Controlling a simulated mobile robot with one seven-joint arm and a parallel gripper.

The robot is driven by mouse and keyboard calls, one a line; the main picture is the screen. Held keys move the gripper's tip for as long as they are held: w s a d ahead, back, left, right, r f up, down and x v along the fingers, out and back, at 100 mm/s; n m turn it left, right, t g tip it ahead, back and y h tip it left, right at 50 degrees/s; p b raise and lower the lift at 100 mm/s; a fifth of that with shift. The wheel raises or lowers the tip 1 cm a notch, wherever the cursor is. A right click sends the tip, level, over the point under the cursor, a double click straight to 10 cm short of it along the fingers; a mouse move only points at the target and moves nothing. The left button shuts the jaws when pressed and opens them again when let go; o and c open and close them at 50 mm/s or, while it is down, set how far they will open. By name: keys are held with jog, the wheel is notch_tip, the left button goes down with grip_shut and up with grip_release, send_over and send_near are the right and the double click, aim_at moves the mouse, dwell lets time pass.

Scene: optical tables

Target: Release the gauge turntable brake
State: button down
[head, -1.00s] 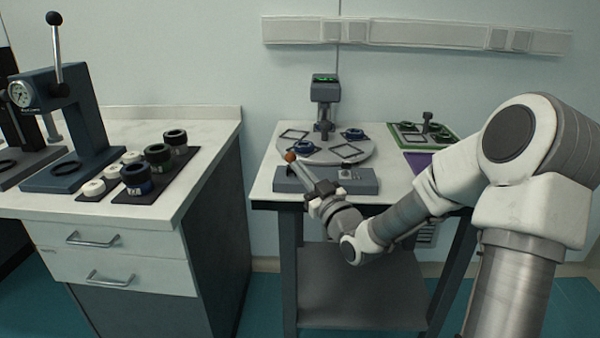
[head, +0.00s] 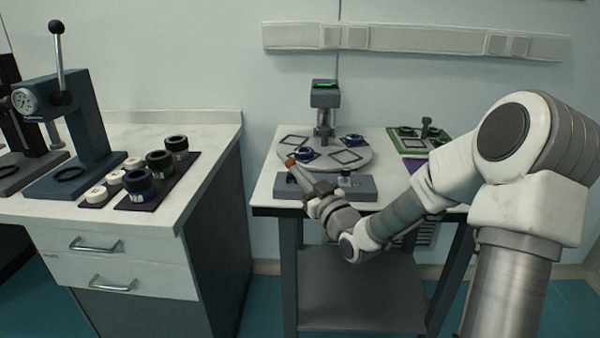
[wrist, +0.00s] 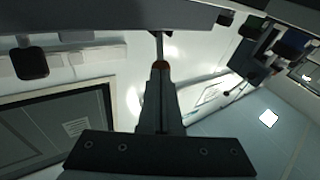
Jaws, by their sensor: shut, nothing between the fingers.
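The gauge turntable (head: 362,165) is a round grey plate on the right table, with the gauge post (head: 325,98) behind it. A grey base block (head: 360,188) stands in front of it. The brake lever's orange-brown knob (head: 291,162) shows at the block's left end; in the wrist view the knob (wrist: 160,66) is at my fingertips, with a thin rod beyond it. My gripper (head: 297,170) is shut and empty, its tips at the knob; I cannot tell whether they touch. Its fingers also show in the wrist view (wrist: 160,85). My fingers hide part of the lever in the head view.
Square frames and blue-ringed parts (head: 353,140) lie on the turntable. A green-edged tray (head: 409,138) is at the right. On the left bench, a lever press (head: 75,130) stands beside a dark mat with several jars (head: 138,184). A gap separates the two tables.

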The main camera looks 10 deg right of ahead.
jog(key=r+m+g+p, duration=0.1)
jog(key=p, duration=0.3)
jog(key=w+r+m+g+h+p, duration=0.1)
jog(key=g+p, duration=0.1)
jog(key=p, duration=0.2)
jog(key=w+r+g+p, duration=0.1)
jog(key=p, duration=0.3)
jog(key=shift+w+d+r+m+p, duration=0.2)
jog(key=shift+w+d+m+p, duration=0.05)
jog(key=shift+d+m+p, duration=0.15)
jog(key=p, duration=0.1)
jog(key=g+p, duration=0.1)
jog(key=p, duration=0.1)
jog(key=shift+w+d+r+m, duration=0.1)
jog(key=shift+w+r+m, duration=0.05)
jog(key=shift+w+m, duration=0.2)
jog(key=shift+f+b, duration=0.45)
jog(key=shift+f, duration=0.15)
jog(key=shift+r, duration=0.15)
jog(key=shift+r+p, duration=0.65)
jog(key=shift+r, duration=0.1)
